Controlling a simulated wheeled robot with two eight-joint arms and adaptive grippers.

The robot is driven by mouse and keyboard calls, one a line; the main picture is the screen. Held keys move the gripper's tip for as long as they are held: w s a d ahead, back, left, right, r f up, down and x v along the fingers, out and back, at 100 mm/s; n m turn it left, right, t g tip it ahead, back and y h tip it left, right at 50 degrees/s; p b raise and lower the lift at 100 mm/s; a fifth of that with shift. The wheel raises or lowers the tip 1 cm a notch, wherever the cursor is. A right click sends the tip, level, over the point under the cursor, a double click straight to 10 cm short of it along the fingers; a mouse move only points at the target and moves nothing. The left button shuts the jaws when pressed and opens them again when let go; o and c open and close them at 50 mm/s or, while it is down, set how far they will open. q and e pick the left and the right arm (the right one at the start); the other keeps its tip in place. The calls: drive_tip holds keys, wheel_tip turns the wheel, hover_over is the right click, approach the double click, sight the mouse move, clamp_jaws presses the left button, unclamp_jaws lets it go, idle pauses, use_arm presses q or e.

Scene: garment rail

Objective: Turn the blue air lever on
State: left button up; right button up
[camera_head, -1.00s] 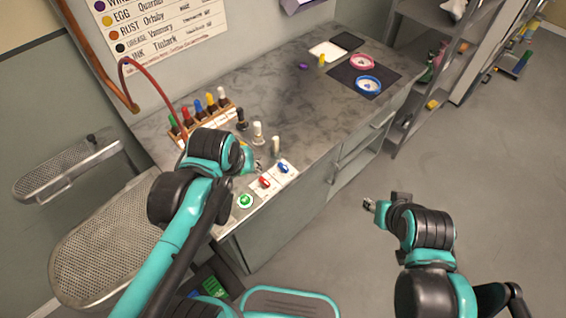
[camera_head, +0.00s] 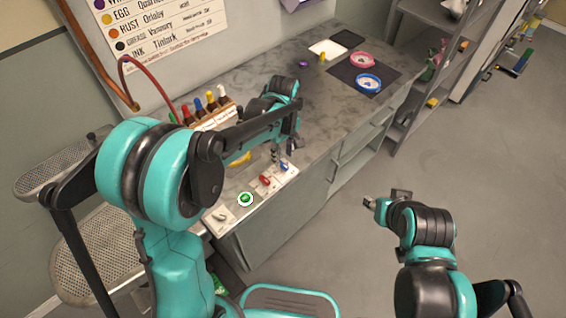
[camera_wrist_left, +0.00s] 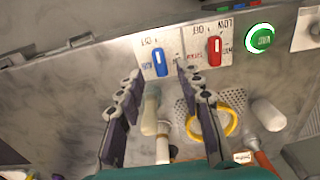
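The blue lever (camera_head: 284,166) stands on a white labelled plate at the front edge of the bench. It also shows in the left wrist view (camera_wrist_left: 160,63), with its handle nearly in line with my fingers. My left gripper (camera_head: 276,153) hangs just beside and behind it. In the left wrist view the gripper (camera_wrist_left: 158,72) is open and empty, and the blue lever appears between its two fingertips. I see no contact. The plate's small print is hard to read. My right gripper (camera_head: 370,203) is off to the right over the floor, too small to judge.
A red lever (camera_head: 265,181) and a lit green button (camera_head: 245,199) sit left of the blue lever. Behind are a yellow ring (camera_wrist_left: 228,120), pale cylinders (camera_wrist_left: 268,114) and a rack of colored bottles (camera_head: 215,108). Pink (camera_head: 366,62) and blue dishes (camera_head: 367,84) lie farther back.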

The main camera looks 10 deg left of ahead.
sight(283, 164)
use_arm(q)
wheel_tip(283, 164, down, 4)
drive_tip(key=shift+f+b, duration=0.1)
drive_tip(key=shift+b, duration=0.4)
clamp_jaws()
